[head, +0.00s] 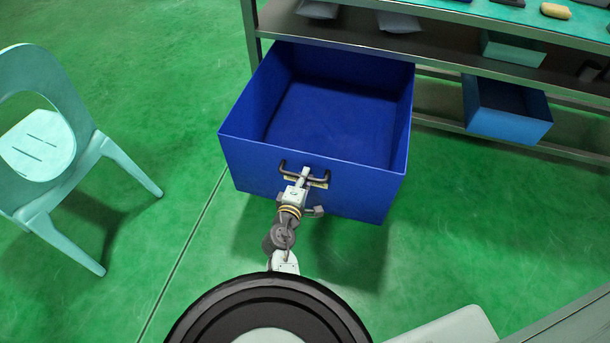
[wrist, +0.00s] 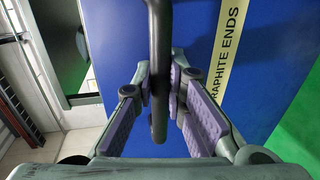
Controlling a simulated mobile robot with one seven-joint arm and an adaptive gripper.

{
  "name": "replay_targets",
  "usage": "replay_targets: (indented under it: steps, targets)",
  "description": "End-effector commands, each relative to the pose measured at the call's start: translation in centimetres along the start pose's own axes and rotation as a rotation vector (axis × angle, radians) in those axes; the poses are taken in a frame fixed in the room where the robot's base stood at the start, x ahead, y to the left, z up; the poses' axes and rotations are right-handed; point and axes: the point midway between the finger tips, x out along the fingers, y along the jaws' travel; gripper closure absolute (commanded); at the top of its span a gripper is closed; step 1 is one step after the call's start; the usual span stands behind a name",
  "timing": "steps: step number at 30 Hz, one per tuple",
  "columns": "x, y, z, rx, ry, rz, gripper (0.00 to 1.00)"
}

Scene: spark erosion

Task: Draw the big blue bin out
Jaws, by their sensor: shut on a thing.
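The big blue bin (head: 310,178) is an open-topped box in the head view. It juts well out from under the shelf, and its inside looks empty. A dark bar handle (head: 318,181) sits on its front face. My gripper (head: 304,174) is at that handle. In the wrist view my gripper (wrist: 160,95) has its two purple-padded fingers on either side of the dark handle (wrist: 159,50), shut on it. The blue front face (wrist: 200,30) lies behind, with a yellow label (wrist: 226,65) reading "RAPHITE ENDS", its start hidden.
A smaller blue bin (head: 506,108) stands on the lower shelf at right. The shelf unit (head: 450,52) runs along the back. A pale turquoise chair (head: 60,150) stands at left. Green floor is open between chair and bin, and to the bin's right.

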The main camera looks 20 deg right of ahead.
Motion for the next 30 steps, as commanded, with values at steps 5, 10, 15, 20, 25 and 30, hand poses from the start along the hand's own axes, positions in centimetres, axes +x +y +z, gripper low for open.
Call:
replay_targets:
  steps: [5,10,15,20,25,30]
  targets:
    - [-0.15,0.0,-0.06,0.0,0.001,0.0,1.0]
    - [-0.15,0.01,-0.06,0.0,0.001,0.0,1.0]
    - [-0.14,0.01,-0.06,0.0,0.001,0.0,0.85]
    - [-0.13,0.01,-0.04,0.0,0.001,0.0,0.74]
    - [-0.12,0.01,-0.03,0.0,0.0,0.0,0.67]
    - [-0.11,0.01,-0.02,0.0,0.0,0.0,0.67]
